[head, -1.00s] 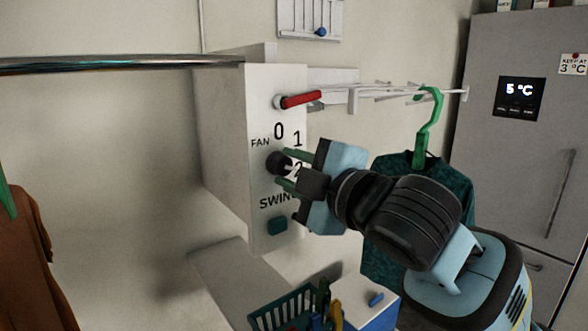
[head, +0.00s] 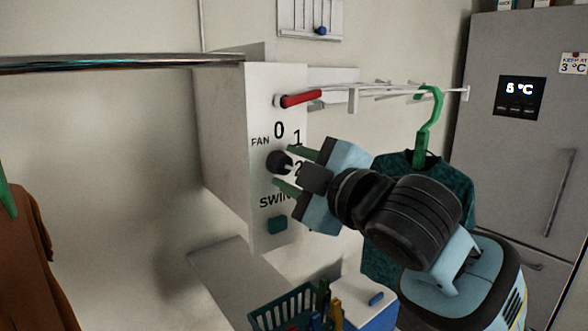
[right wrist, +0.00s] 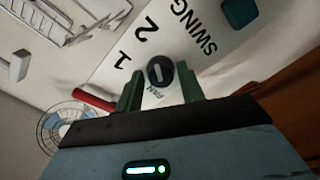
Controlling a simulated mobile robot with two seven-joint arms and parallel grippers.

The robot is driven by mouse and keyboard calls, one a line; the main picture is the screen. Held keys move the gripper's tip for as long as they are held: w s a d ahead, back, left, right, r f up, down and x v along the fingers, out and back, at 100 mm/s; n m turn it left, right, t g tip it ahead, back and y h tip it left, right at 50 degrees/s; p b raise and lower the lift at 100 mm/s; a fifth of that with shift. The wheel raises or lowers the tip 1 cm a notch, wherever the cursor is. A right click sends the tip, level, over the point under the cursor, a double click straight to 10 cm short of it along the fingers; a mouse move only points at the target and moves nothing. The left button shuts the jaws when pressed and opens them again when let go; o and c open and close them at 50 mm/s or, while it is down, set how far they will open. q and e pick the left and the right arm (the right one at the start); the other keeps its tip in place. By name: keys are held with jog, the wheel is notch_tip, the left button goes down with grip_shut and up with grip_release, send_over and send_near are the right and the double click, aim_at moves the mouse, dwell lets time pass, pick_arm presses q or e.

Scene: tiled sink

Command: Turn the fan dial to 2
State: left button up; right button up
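The fan dial (head: 279,162) is a round black knob on a white panel (head: 262,105), beside the word FAN and the numbers 0, 1 and 2. In the right wrist view the dial (right wrist: 160,72) carries a pale line running nearly up and down the picture; the 2 is above and slightly left of it. I cannot tell which end of the line is the pointer. My right gripper (head: 291,169) is open, its green fingers spread on either side of the dial and a little short of it. It also shows in the right wrist view (right wrist: 161,88). My left gripper is out of view.
A teal SWING button (head: 277,224) sits below the dial, and a red lever (head: 300,100) above it. A white rack (head: 385,93) holds a green hanger (head: 430,125) with a dark shirt. A basket (head: 284,309) stands below. A fridge (head: 535,120) is at right.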

jog(key=shift+o, duration=1.1)
jog(key=shift+s+d, duration=0.1)
jog(key=v, duration=0.7)
jog(key=shift+s+d, duration=0.2)
jog(key=shift+s, duration=0.05)
jog(key=shift+f, duration=0.1)
